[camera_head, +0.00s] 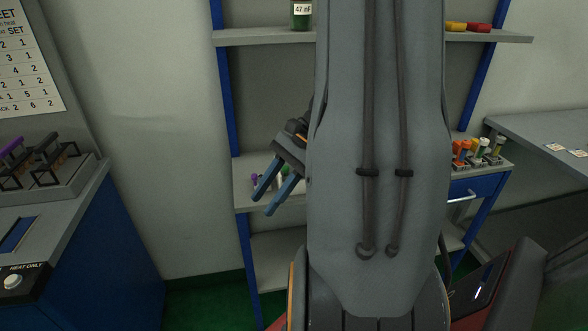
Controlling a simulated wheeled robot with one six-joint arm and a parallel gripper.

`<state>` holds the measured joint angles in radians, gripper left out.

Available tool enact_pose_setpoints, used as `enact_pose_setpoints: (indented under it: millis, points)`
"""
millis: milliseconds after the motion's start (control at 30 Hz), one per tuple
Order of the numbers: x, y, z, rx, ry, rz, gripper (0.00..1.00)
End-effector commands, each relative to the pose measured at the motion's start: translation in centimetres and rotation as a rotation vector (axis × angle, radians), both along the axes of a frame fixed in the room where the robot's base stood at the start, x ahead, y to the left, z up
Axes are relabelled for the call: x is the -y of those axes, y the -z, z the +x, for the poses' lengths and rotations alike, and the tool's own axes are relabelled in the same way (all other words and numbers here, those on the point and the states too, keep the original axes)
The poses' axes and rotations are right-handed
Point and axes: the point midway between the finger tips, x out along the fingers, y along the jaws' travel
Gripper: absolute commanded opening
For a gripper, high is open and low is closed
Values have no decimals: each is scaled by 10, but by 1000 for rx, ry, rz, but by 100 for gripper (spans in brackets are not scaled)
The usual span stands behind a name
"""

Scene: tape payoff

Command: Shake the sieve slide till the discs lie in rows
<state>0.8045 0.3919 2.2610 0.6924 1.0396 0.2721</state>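I cannot make out a sieve slide or discs in rows in this view. My own arm fills the middle of the picture and hides much of the shelf unit behind it. My gripper (264,204) shows to the left of the arm, pointing down and left. Its two blue-grey fingers are apart, with nothing visible between them. It is in front of the middle shelf (243,197) in the picture. Small purple and green items (284,172) show beside and behind the fingers, partly hidden.
A blue cabinet (110,245) with black racks (48,152) and a knob (12,282) stands left. A jar marked 47 nF (302,14) stands on the top shelf (265,37). Colored vials (478,152) stand right, near a grey desk (540,130). Green floor shows below.

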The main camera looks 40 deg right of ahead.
Motion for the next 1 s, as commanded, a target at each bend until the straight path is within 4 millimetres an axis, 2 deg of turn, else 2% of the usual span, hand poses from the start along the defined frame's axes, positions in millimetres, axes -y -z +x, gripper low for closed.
enact_pose_setpoints:
  millis: [33,100,300,400,500,667,1000]
  points:
    - [21,2,2,-4,113,59,34]
    - [48,-1,7,3,261,146,34]
    - [126,-12,7,57,606,359,34]
    - [155,-17,2,88,715,430,34]
    - [174,-20,-2,112,779,474,34]
    - [180,-20,1,125,811,499,34]
    - [152,-2,38,122,808,498,34]
